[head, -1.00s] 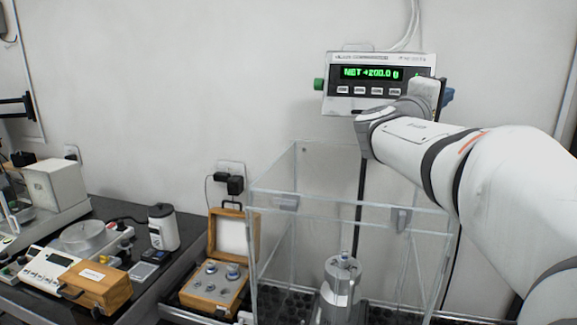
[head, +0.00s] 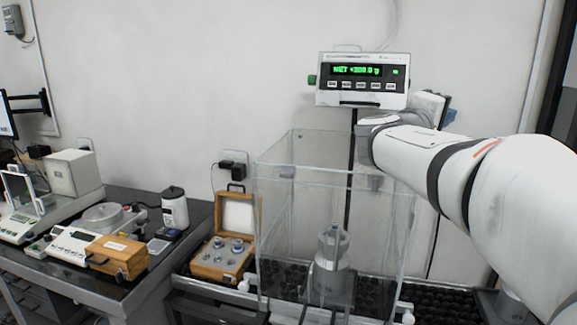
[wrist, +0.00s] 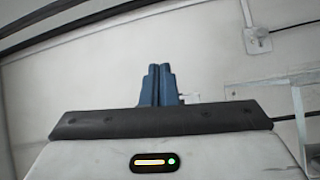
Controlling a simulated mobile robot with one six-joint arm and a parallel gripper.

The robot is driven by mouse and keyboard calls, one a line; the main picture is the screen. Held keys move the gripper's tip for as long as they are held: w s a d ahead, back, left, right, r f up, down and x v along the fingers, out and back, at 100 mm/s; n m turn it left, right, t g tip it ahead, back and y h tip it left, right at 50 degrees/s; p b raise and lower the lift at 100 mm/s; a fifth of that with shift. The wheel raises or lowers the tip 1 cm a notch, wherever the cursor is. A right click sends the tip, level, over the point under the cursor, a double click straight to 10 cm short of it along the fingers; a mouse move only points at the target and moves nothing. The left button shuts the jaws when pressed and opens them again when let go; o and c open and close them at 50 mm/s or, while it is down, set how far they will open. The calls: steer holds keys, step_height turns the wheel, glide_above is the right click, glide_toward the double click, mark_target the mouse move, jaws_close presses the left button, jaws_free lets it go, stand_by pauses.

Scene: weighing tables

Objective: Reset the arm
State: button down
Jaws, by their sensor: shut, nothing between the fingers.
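My arm reaches in from the right in the head view, bent at the wrist beside the display. My gripper (wrist: 160,85) shows in the wrist view as two blue fingers close together, with nothing between them. In the head view only a bit of blue shows behind the wrist, right of the display, and the fingertips are hidden. The weighing display (head: 362,80) on its post glows green with a NET reading near +200.0. The clear box (head: 275,215) stands below the arm, with a metal weight (head: 332,262) inside.
An open wooden weight case (head: 225,258) stands left of the clear box. The left table (head: 70,275) holds a closed wooden case (head: 117,257), a white bottle (head: 175,210) and balances.

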steer(key=s+a+f+m+g+y, duration=0.1)
steer(key=s+a+f+g+y, duration=0.15)
steer(key=s+f, duration=0.45)
steer(key=s+a+f+m+g+y, duration=0.15)
steer(key=s+f+y, duration=0.25)
steer(key=f, duration=0.7)
steer(key=s+a+f+m+g+y, duration=0.1)
steer(key=s+a+f+g+y, duration=0.3)
steer(key=f, duration=0.5)
steer(key=s+a+f+m+y, duration=0.2)
steer(key=s+a+f+y, duration=0.2)
steer(key=s+a+f, duration=0.3)
steer(key=shift+s+f+y, duration=0.35)
steer(key=shift+s+f, duration=0.15)
steer(key=shift+s, duration=0.55)
steer(key=shift+s, duration=0.1)
